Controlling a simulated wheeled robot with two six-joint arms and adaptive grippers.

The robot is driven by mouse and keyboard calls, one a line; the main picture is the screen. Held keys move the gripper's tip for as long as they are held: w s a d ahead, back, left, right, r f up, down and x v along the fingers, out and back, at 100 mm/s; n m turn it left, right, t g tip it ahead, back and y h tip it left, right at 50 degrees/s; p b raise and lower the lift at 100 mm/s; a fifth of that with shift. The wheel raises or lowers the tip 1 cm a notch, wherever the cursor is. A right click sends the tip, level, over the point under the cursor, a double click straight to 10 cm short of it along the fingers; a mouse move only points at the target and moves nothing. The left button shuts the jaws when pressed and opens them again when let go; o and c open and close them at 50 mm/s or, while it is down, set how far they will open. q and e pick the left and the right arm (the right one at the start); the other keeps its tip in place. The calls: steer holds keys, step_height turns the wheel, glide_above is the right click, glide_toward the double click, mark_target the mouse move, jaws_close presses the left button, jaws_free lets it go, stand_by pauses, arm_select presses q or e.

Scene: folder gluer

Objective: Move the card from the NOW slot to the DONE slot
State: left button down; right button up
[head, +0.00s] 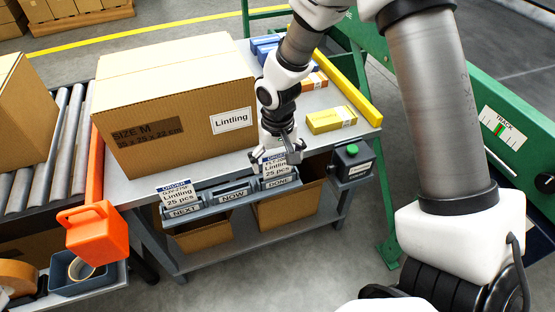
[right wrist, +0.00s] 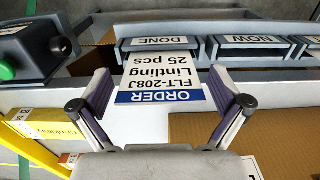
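A white order card with a blue header (head: 275,167) stands at the DONE slot (head: 279,182), at the right end of the grey slot rack. The card also shows upside down in the right wrist view (right wrist: 160,72), its lower edge at the DONE slot (right wrist: 158,43). The NOW slot (head: 234,195) in the middle looks empty. My right gripper (head: 284,157) is right above and behind the card. In the right wrist view its fingers (right wrist: 162,84) are spread, one on each side of the card, with gaps visible. My left gripper is not in view.
Another order card (head: 175,192) stands in the NEXT slot (head: 184,211). A large carton labelled Lintling (head: 170,100) fills the bench's left part. A yellow box (head: 331,119), a dark box with a green button (head: 352,160) and an orange post (head: 94,228) stand nearby.

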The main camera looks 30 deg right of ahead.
steer(key=shift+r, duration=0.15)
step_height(320, 180, up, 12)
steer(key=shift+f, duration=0.1)
stand_by(0.3)
steer(key=shift+s+f, duration=0.1)
stand_by(0.5)
